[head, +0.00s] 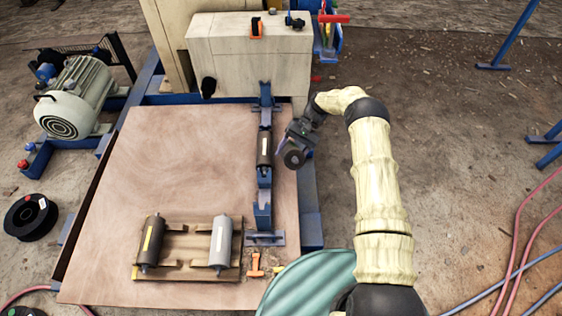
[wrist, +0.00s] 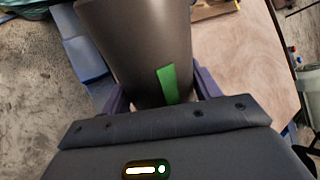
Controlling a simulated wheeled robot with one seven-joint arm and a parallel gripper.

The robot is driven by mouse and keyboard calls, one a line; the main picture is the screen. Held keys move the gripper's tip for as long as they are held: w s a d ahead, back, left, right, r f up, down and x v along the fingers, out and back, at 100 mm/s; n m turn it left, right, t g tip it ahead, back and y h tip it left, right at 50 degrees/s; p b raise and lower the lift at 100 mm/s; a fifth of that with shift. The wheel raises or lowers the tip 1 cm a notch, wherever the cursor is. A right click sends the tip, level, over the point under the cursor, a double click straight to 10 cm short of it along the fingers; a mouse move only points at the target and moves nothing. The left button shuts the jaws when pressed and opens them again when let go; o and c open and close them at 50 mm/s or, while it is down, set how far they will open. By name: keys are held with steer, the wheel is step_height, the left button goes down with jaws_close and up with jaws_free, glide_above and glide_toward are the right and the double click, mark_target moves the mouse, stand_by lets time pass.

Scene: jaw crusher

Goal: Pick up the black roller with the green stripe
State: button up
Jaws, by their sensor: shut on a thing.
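A black roller with a green stripe (wrist: 138,40) fills the upper middle of the wrist view. My gripper (wrist: 162,92) has a finger on each side of it and is shut on it. In the head view a black roller (head: 264,148) with a pale label stands in line with the blue stand (head: 263,215), directly left of my dark hand. It appears to be the held roller. I cannot tell whether it still touches the stand. My fingertips are mostly hidden in the head view.
A wooden rack (head: 187,270) at the front holds a dark roller with a yellow stripe (head: 152,243) and a grey roller (head: 220,243). An orange clamp (head: 255,265) lies beside it. A pale machine housing (head: 250,50) stands behind. The board's left middle (head: 170,160) is clear.

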steer(key=w+d+r+t+h, duration=0.2)
steer(key=w+d, duration=0.5)
steer(key=w, duration=0.1)
steer(key=shift+w+d+t+b, duration=0.25)
steer(key=shift+d+t+b, duration=0.05)
steer(key=shift+d, duration=0.05)
stand_by(0.4)
steer(key=shift+r, duration=0.1)
stand_by(0.4)
steer(key=s+d+r, duration=0.3)
steer(key=s, duration=0.5)
steer(key=s+d+r, duration=0.3)
steer(key=s+d, duration=0.1)
steer(key=s, duration=0.4)
steer(key=shift+r, duration=0.25)
